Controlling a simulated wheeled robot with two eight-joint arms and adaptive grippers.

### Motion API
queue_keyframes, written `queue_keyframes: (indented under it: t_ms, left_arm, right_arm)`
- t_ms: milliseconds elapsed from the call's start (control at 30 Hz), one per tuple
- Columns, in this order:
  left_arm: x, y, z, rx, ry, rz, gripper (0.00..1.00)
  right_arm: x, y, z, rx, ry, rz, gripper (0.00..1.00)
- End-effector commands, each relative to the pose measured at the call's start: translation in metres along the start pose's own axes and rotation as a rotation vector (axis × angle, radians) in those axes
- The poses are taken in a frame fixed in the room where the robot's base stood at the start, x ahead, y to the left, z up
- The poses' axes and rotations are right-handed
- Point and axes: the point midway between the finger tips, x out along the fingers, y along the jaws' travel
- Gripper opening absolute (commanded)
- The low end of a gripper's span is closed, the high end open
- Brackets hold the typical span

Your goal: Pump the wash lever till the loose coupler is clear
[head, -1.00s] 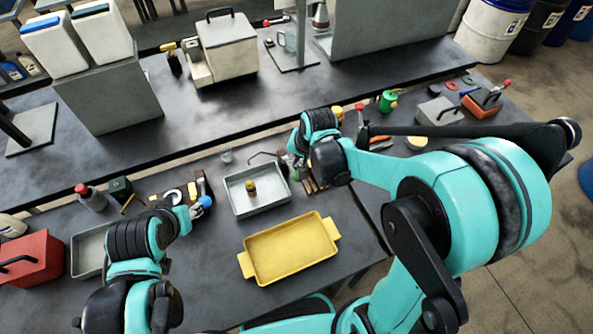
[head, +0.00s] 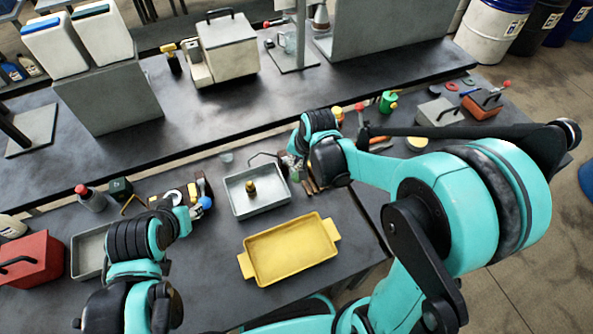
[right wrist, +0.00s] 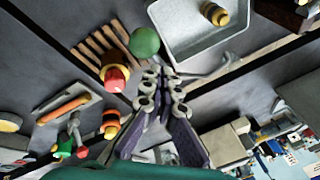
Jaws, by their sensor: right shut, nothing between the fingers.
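A small brass coupler (head: 251,187) stands in the shallow grey tray (head: 234,205); both also show in the right wrist view, the coupler (right wrist: 215,13) near the top edge. A bent grey rod (right wrist: 215,72) runs beside the tray's corner; I cannot tell if it is the wash lever. My right gripper (right wrist: 162,70) is shut and empty, its tips just beside a green ball (right wrist: 145,41); contact is unclear. In the head view the right gripper (head: 292,164) is at the tray's right end. My left gripper (head: 190,211) is near a blue ball (head: 205,202); its fingers are unclear.
A yellow tray (head: 290,250) lies in front of the grey tray. A slatted wooden rack (right wrist: 92,52) and a red-topped item (right wrist: 116,78) are close to the right gripper. A red toolbox (head: 28,258) stands at the left. The bench front right of the yellow tray is clear.

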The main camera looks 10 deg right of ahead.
Motion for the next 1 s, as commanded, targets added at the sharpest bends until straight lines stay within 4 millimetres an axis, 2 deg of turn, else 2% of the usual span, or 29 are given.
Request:
queue_keyframes:
  t_ms: [1000]
  left_arm:
    - [0.0076,0.0000,0.0055,0.000,0.000,0.000,0.40]
  right_arm:
    - [0.0077,0.0057,0.0057,0.000,0.000,0.000,0.00]
